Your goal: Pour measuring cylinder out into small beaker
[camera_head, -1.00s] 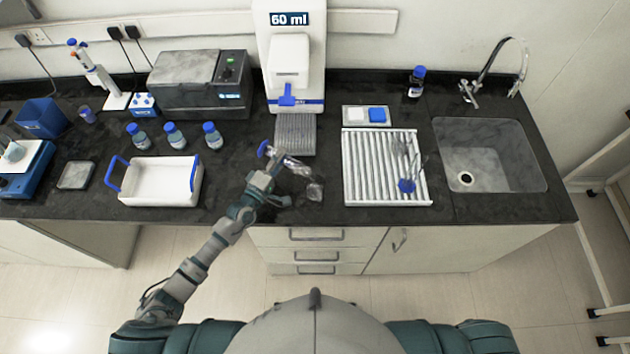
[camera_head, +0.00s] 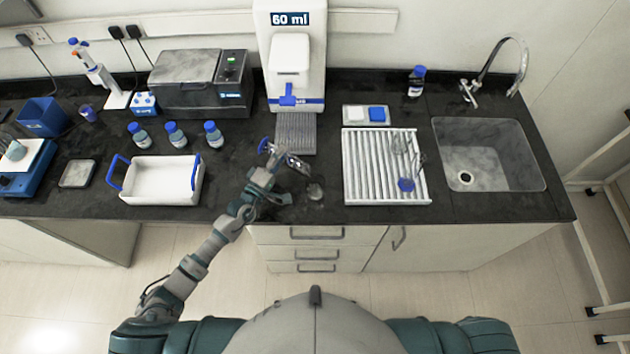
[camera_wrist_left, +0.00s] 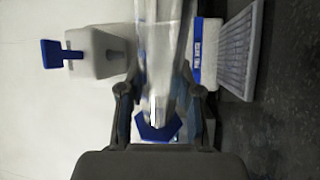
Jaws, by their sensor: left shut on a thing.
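My left gripper (camera_head: 277,167) is shut on the clear measuring cylinder (camera_head: 298,163). The cylinder is tilted, its blue foot (camera_head: 264,145) toward the upper left and its other end toward the lower right. In the left wrist view the cylinder (camera_wrist_left: 165,45) runs up between the fingers of the gripper (camera_wrist_left: 162,100), with the blue foot (camera_wrist_left: 160,128) near the palm. The small beaker (camera_head: 315,190) stands on the dark worktop just beyond the cylinder's lower right end, apart from the fingers. Any liquid is too small to tell. My right gripper is out of view.
A white dispenser (camera_head: 290,55) reading "60 ml" stands behind, with a grey grille (camera_head: 296,135) before it. A white drying rack (camera_head: 350,165) is to the right, then a sink (camera_head: 490,155). A white tray (camera_head: 155,185) with blue handles and several bottles are left.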

